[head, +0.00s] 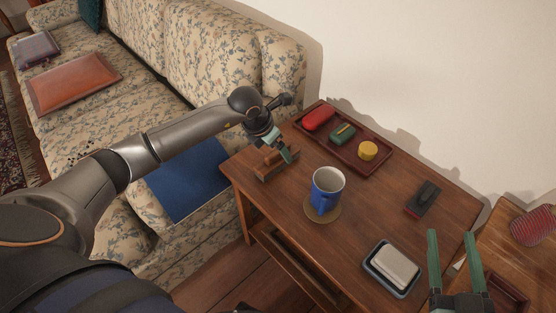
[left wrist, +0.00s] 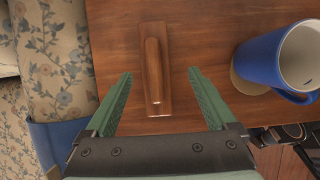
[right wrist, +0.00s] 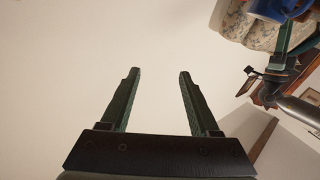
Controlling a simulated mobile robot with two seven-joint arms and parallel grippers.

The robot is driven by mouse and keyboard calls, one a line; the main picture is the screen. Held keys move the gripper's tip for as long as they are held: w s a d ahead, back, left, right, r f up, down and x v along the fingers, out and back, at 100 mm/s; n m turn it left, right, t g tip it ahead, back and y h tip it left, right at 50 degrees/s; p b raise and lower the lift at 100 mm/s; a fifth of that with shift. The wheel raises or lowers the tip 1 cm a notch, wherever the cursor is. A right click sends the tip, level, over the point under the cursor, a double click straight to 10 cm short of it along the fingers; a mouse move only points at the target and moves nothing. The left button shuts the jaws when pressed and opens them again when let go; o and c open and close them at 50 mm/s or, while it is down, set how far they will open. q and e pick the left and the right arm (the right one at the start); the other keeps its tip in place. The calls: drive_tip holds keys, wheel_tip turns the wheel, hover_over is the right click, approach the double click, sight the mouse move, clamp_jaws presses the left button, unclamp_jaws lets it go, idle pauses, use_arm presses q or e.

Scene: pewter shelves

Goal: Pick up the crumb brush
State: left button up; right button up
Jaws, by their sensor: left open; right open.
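A brown wooden block with a raised handle along its top, which I take to be the crumb brush (head: 276,171), lies on the wooden table near its left edge. In the left wrist view the brush (left wrist: 154,70) lies between the two green fingers, nearer the left one, with a gap on each side. Any bristles are hidden. My left gripper (head: 278,156) is open and empty, at the brush. My right gripper (head: 451,235) is open and empty at the table's right front; its wrist view shows mostly bare wall.
A blue mug (head: 326,190) stands on a round coaster right of the brush. A dark red tray (head: 352,160) holds red, green and yellow items. A dark block with a black handle (head: 423,199) and a soap-like bar in a dish (head: 394,266) lie further right. A sofa (head: 210,90) adjoins left.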

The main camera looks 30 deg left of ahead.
sight(275, 151)
use_arm(q)
drive_tip(key=x, duration=0.1)
drive_tip(key=b+x, duration=0.1)
drive_tip(key=x, duration=0.1)
drive_tip(key=a+x, duration=0.1)
drive_tip(key=x, duration=0.1)
drive_tip(key=shift+s+f+b, duration=0.1)
drive_tip(key=shift+f+b, duration=0.15)
drive_tip(key=shift+b, duration=0.05)
use_arm(e)
wheel_tip(275, 151, up, 10)
drive_tip(key=s+n+t+y, duration=0.1)
drive_tip(key=n+t+y, duration=0.1)
drive_tip(key=t+y, duration=0.1)
drive_tip(key=shift+s+a+f+n, duration=0.25)
drive_tip(key=shift+s+a+n, duration=0.05)
drive_tip(key=shift+s+a, duration=0.1)
use_arm(q)
clamp_jaws()
